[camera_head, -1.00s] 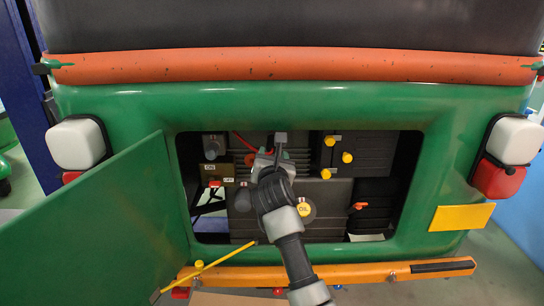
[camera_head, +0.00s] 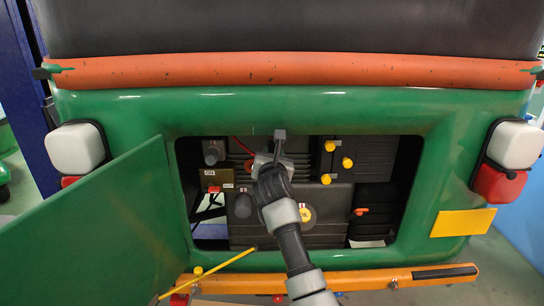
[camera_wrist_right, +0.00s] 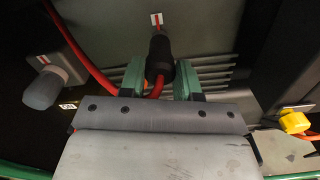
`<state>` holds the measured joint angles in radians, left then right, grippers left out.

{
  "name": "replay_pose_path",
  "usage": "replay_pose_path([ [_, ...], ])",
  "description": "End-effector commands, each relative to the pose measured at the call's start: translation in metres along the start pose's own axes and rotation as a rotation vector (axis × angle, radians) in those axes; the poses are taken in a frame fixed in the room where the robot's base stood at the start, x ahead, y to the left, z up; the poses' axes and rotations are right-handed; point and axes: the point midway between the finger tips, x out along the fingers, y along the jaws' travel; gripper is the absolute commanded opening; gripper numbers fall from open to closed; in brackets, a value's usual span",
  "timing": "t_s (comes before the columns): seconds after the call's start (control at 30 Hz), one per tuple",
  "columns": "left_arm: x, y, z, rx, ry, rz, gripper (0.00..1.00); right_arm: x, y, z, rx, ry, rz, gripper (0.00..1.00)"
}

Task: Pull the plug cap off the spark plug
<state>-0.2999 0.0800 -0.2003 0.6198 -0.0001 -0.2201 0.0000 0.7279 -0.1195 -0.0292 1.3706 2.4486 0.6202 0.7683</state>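The black plug cap (camera_wrist_right: 158,56) sits on the spark plug in the engine bay, with a red cable (camera_wrist_right: 156,86) running from its lower end. A small white label with a red mark is just above it. My right gripper (camera_wrist_right: 160,70) has its two green fingers on either side of the cap, close to it, with a slight gap showing at the left. It looks open. The spark plug itself is hidden. My left gripper is out of view.
The green bay frame (camera_head: 415,200) surrounds the opening. An open green door (camera_head: 100,225) hangs at the left, and a yellow rod (camera_head: 215,272) slants below. Yellow caps (camera_head: 347,162) sit right of my gripper. A grey knob (camera_wrist_right: 42,90) stands left in the wrist view.

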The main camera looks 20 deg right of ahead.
Motion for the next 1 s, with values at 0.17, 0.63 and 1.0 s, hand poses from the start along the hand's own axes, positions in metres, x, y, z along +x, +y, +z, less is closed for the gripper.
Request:
replay_pose_path([
  [0.17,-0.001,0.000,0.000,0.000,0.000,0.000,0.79,-0.001,0.000,0.000,0.000,0.000,0.000,0.11],
  [0.63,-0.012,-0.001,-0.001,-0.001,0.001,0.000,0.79,-0.015,0.001,0.001,0.001,0.002,0.001,0.11],
  [1.0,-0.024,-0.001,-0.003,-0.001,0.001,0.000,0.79,-0.034,0.001,0.001,0.000,0.001,0.000,0.11],
])
